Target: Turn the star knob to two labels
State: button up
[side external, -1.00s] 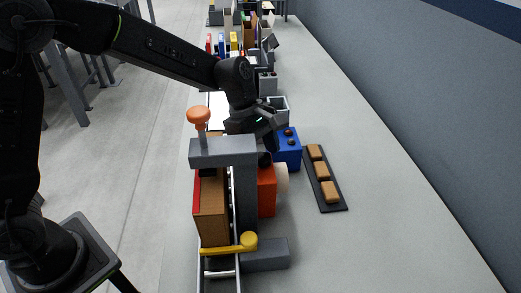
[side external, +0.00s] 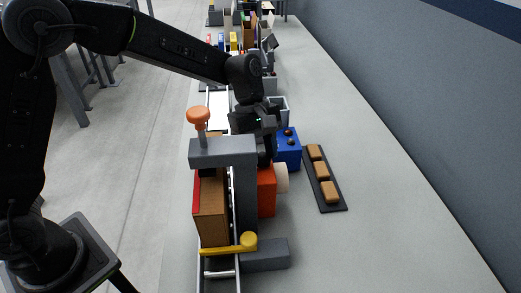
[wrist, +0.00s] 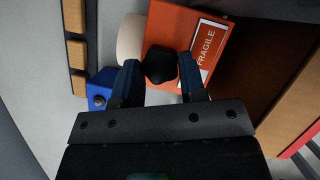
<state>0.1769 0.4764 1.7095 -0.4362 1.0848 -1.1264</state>
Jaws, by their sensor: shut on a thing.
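The star knob (wrist: 160,66) is black and lobed, and sits against the orange box with a FRAGILE label (wrist: 186,42) in the wrist view. My gripper (wrist: 161,74) has one dark finger on each side of the knob and is shut on it. In the side view my gripper (side external: 266,152) points down behind the grey frame, above the orange-red box (side external: 266,190). The knob cannot be made out clearly there. The only label I can read is FRAGILE, and the knob's pointing direction cannot be told.
A white roll (side external: 281,178) sticks out beside the orange box. The grey frame (side external: 222,152) with an orange-topped screw stands close. The right bench is clear.

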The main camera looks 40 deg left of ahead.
jog(key=shift+m, duration=0.5)
jog(key=o, duration=0.9)
jog(key=shift+o, duration=0.2)
jog(key=v, duration=1.3)
jog(key=shift+w+r, duration=0.3)
jog(key=shift+r, duration=0.05)
jog(key=shift+a, duration=0.15)
